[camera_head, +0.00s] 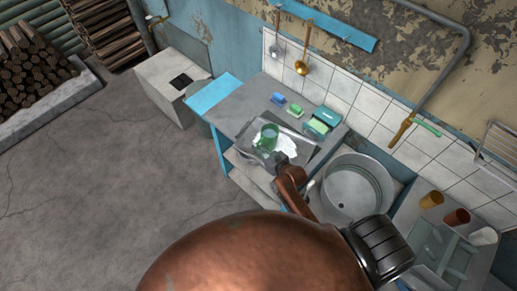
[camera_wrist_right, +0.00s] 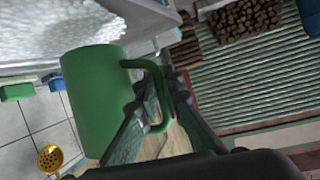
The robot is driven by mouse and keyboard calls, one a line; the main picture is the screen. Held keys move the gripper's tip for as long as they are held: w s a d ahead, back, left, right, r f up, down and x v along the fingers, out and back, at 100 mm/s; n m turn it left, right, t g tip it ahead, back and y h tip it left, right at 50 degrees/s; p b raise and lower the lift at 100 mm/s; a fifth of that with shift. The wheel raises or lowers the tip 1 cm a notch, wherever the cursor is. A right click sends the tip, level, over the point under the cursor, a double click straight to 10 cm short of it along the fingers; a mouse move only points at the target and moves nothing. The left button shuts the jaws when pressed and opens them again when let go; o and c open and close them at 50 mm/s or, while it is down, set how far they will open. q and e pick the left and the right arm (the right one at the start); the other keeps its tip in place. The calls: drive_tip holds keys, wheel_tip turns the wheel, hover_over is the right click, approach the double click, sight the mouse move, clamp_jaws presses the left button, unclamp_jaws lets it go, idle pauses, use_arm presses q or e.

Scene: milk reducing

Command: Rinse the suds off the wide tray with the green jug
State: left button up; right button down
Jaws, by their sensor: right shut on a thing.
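The green jug (camera_head: 268,133) is over the wide tray (camera_head: 302,160) on the counter in the head view. White suds (camera_head: 287,143) cover much of the tray's middle. My right gripper (camera_head: 277,158) reaches in from the front, just on the near side of the jug. In the right wrist view the jug (camera_wrist_right: 92,100) fills the left middle, and the gripper (camera_wrist_right: 155,98) is shut on its handle (camera_wrist_right: 163,90). The suds (camera_wrist_right: 65,30) show close by it. I cannot tell the jug's exact tilt or what is inside it. My left gripper is not in view.
A blue sponge (camera_head: 278,98) and a green one (camera_head: 296,111) lie behind the tray. A teal box (camera_head: 328,115) stands at the back right. A round metal tub (camera_head: 352,188) is right of the counter. Several cups, including an orange one (camera_head: 431,200), stand farther right.

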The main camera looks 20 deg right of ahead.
sight(260, 140)
drive_tip(key=shift+a+r+m+y, duration=0.3)
drive_tip(key=shift+r+m+y, duration=0.15)
drive_tip(key=shift+r, duration=0.45)
wheel_tip(260, 140, up, 5)
drive_tip(key=m+y+b, duration=0.1)
drive_tip(key=m, duration=0.1)
drive_tip(key=m+y, duration=0.2)
drive_tip(key=m, duration=0.1)
drive_tip(key=shift+d+f+b, duration=0.1)
drive_tip(key=shift+f+b, duration=0.05)
drive_tip(key=shift+b, duration=0.2)
drive_tip(key=shift+d+r+m+y+b, duration=0.25)
drive_tip(key=shift+d+m+y+b, duration=0.2)
drive_tip(key=shift+m+b, duration=0.25)
drive_tip(key=shift+w+d+r+m+t+y+b, duration=0.15)
drive_tip(key=shift+d+m+t+y+b, duration=0.2)
drive_tip(key=shift+d+m, duration=0.3)
drive_tip(key=shift+r, duration=0.1)
drive_tip(key=shift+a, duration=0.15)
